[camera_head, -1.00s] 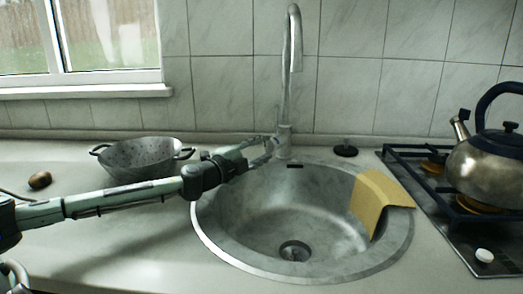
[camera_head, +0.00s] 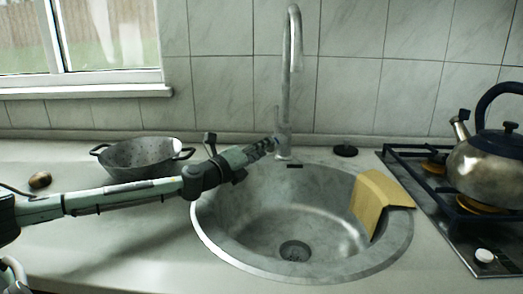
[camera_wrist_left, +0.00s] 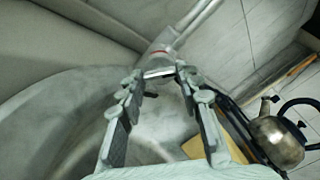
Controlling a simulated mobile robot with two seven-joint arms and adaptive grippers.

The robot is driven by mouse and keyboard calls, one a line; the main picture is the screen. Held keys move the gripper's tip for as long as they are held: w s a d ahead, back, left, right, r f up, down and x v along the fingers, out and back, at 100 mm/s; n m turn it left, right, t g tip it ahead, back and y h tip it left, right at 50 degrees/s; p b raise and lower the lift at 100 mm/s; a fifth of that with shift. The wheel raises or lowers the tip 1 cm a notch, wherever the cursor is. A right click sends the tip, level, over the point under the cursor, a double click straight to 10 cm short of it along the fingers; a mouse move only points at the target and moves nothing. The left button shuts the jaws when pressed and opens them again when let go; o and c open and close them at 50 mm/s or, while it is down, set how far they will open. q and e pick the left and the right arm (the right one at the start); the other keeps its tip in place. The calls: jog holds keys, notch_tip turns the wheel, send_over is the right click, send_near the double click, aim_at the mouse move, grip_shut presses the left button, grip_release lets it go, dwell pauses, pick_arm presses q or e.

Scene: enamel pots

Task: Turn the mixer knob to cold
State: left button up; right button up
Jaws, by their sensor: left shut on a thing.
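The mixer tap (camera_head: 285,118) stands upright behind the sink, with a tall curved spout. It also shows in the wrist view (camera_wrist_left: 190,25). My left gripper (camera_head: 274,146) reaches in from the left to the tap's base. In the wrist view its fingertips (camera_wrist_left: 160,73) close on the sides of the small, pale mixer knob (camera_wrist_left: 158,72) at the tap body. In the head view the knob is mostly hidden by the fingers. No hot or cold mark can be read. My right gripper is not in view.
The round steel sink (camera_head: 222,246) lies below the arm, with a yellow cloth-like piece (camera_head: 372,200) over its right rim. A colander (camera_head: 140,158) stands behind the arm. A black plug (camera_head: 345,150) lies right of the tap. A kettle (camera_head: 485,165) sits on the stove.

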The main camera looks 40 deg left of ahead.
pick_arm(q)
jog(key=shift+m, duration=0.5)
jog(key=o, duration=1.2)
jog(key=shift+c, duration=0.2)
jog(key=s, duration=0.7)
jog(key=shift+s+a, duration=0.2)
jog(key=shift+s, duration=0.05)
